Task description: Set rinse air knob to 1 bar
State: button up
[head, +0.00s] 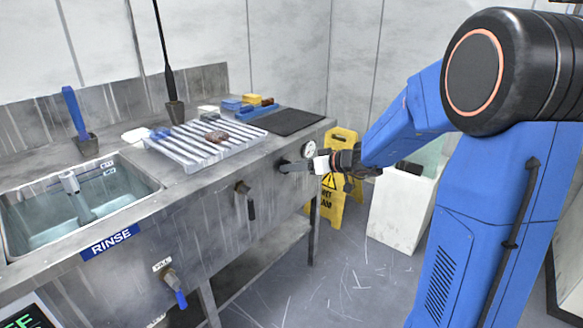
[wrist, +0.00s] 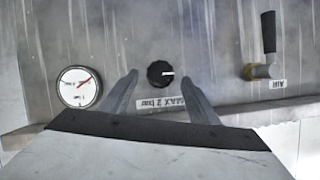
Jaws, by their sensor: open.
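The rinse air knob (wrist: 160,74) is a small round black knob on the steel panel. Its white mark points to the right in the wrist view. An upside-down "MAX 2 bar" label (wrist: 160,103) sits below it there. A round white gauge (wrist: 78,87) with a red needle is to its left; its reading is too small to tell. The gauge also shows in the head view (head: 309,149). My gripper (wrist: 159,86) is open, its two fingertips on either side of the knob in the picture; I cannot tell whether they touch it. In the head view my gripper (head: 287,168) reaches the bench front.
An AIR valve with a black lever (wrist: 268,45) is on the panel, right of the knob. A ribbed rack (head: 205,147) and dark mat (head: 290,122) lie on the bench above. A yellow wet-floor sign (head: 338,195) and white bin (head: 402,210) stand behind my arm.

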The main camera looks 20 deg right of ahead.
jog(key=shift+x, duration=1.05)
jog(key=c, duration=1)
jog(key=shift+c, duration=0.2)
jog(key=m+y, duration=0.2)
jog(key=m, duration=0.4)
jog(key=f+m+t+y, duration=0.1)
jog(key=m+y, duration=0.2)
jog(key=m, duration=0.4)
jog(key=f+m+t+y, duration=0.1)
jog(key=m+y, duration=0.1)
jog(key=m, duration=0.5)
jog(key=shift+w+d+y, duration=0.15)
jog(key=shift+d+y, duration=0.1)
jog(key=shift+y, duration=0.05)
jog(key=shift+m, duration=0.5)
